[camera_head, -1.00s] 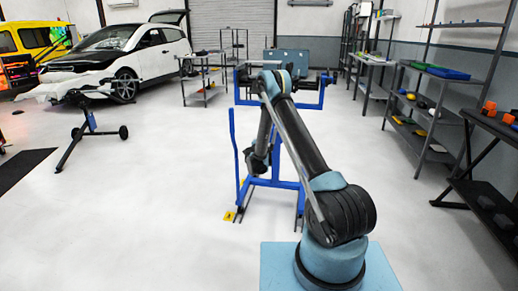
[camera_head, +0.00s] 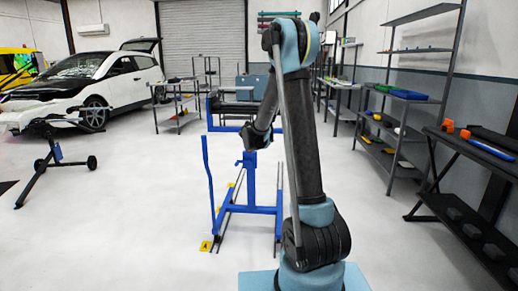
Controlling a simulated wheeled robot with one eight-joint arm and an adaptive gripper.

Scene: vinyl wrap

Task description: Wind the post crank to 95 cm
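A blue post stand (camera_head: 250,187) stands on the floor ahead of my base. It has a wide base frame, a slanted blue side bar (camera_head: 208,180) on the left and a blue upper cross frame (camera_head: 227,129) carrying a dark roll (camera_head: 236,110). My arm rises in front of the stand and bends down behind itself toward the post. My gripper (camera_head: 246,161) is small and dark beside the upper part of the post; its fingers cannot be made out, nor whether it touches anything. I cannot make out the crank or any height reading. My arm hides the stand's right part.
A wheeled blue-and-black stand (camera_head: 57,160) and a white car (camera_head: 85,83) are at left. Shelves (camera_head: 398,135) and a dark rack (camera_head: 470,225) line the right. Floor is clear left of the stand.

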